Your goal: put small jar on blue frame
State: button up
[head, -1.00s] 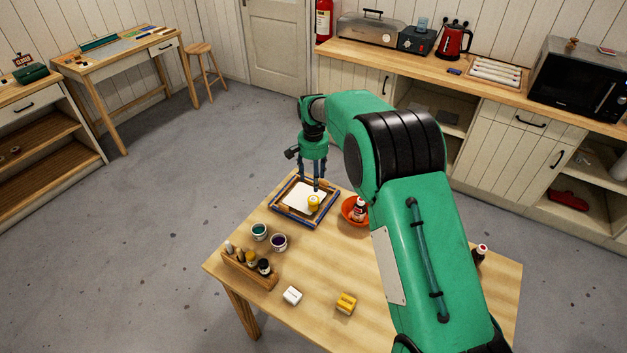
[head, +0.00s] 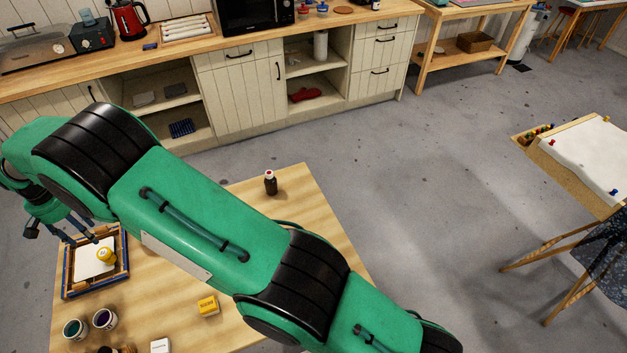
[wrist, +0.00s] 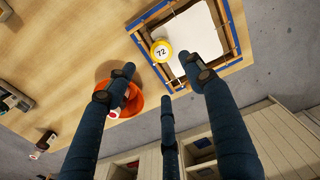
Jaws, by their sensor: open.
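The small yellow jar (head: 106,256), marked 72 in the wrist view (wrist: 161,51), rests by the inner edge of the blue frame (head: 66,268), partly over the white sheet (head: 88,260) stretched inside it. The frame also shows in the wrist view (wrist: 228,18). My gripper (head: 84,234) is open just above the frame, close to the jar. In the wrist view its fingers (wrist: 161,72) are spread with nothing between them, and the jar lies just beyond the tips. The jar's exact contact with the frame is unclear.
An orange bowl (wrist: 134,107) with a bottle in it stands beside the frame, hidden by my arm in the head view.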

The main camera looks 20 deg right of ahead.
jog(key=w+d+r+t, duration=0.1)
jog(key=w+d+r, duration=0.1)
jog(key=d+r, duration=1.7)
jog(key=s+d+r+m+t+y, duration=0.1)
jog(key=s+d+r, duration=0.4)
jog(key=d, duration=0.5)
jog(key=s+d+r+t, duration=0.1)
jog(key=s+d+r, duration=0.1)
jog(key=d+r, duration=0.7)
jog(key=s+d+r+t, duration=0.1)
jog(key=s+d+r, duration=0.2)
jog(key=s+d, duration=1.2)
jog(key=s+d+f, duration=0.2)
jog(key=s+d, duration=0.3)
jog(key=s, duration=0.3)
jog(key=s+d+f+m+t+h, duration=0.1)
jog(key=s+d+f, duration=0.1)
jog(key=s+d, duration=0.4)
jog(key=shift+s+d+f+t, duration=0.2)
jog(key=shift+s+d+t, duration=0.1)
jog(key=shift+s, duration=0.95)
jog(key=shift+f, duration=0.1)
jog(key=shift+f+b, duration=0.25)
jog(key=shift+b, duration=0.1)
